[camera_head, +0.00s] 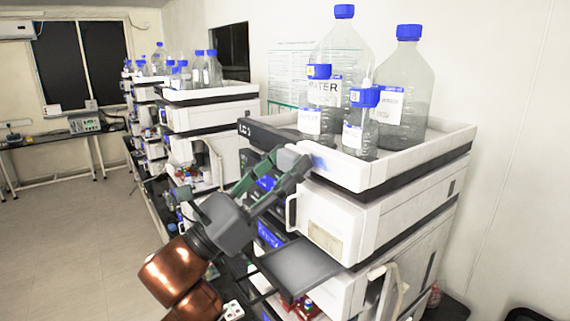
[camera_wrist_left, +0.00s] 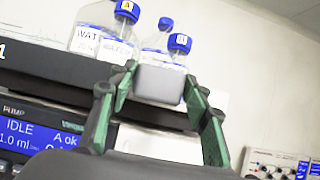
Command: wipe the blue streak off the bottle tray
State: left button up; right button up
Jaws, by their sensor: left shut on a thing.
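The white bottle tray (camera_head: 345,172) tops the nearest column stack and holds several blue-capped bottles. A faint blue streak (camera_head: 319,161) shows on the tray's front wall near its left corner. My left gripper (camera_head: 284,166) is at that corner, just left of the streak. It is shut on a small grey block (camera_wrist_left: 160,82), which also shows in the head view (camera_head: 292,160). In the left wrist view the block is between the green-padded fingers (camera_wrist_left: 160,88), in front of the tray and bottles. Contact with the tray is unclear. My right gripper is out of view.
Large clear bottles (camera_head: 407,85) and smaller labelled ones (camera_head: 361,125) stand close together on the tray. A dark module (camera_head: 262,132) adjoins its left end. White instrument modules (camera_head: 385,220) lie below. More stacks (camera_head: 210,110) recede to the left; floor is clear at far left.

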pick_arm(q)
jog(key=shift+w+d, duration=0.55)
jog(key=shift+d, duration=0.2)
dwell(0.4)
jog(key=s+d, duration=0.5)
jog(key=s, duration=0.1)
jog(key=shift+s, duration=0.3)
dwell(0.5)
jog(key=shift+a, duration=0.1)
jog(key=shift+w+a, duration=0.8)
jog(key=shift+w, duration=0.3)
jog(key=shift+w+a, duration=0.75)
jog(key=shift+w, duration=0.4)
jog(key=shift+w+a, duration=0.8)
jog(key=shift+w, duration=0.3)
jog(key=shift+s+a, duration=0.9)
jog(key=shift+a, duration=0.3)
jog(key=shift+s+a, duration=0.85)
jog(key=shift+a, duration=0.35)
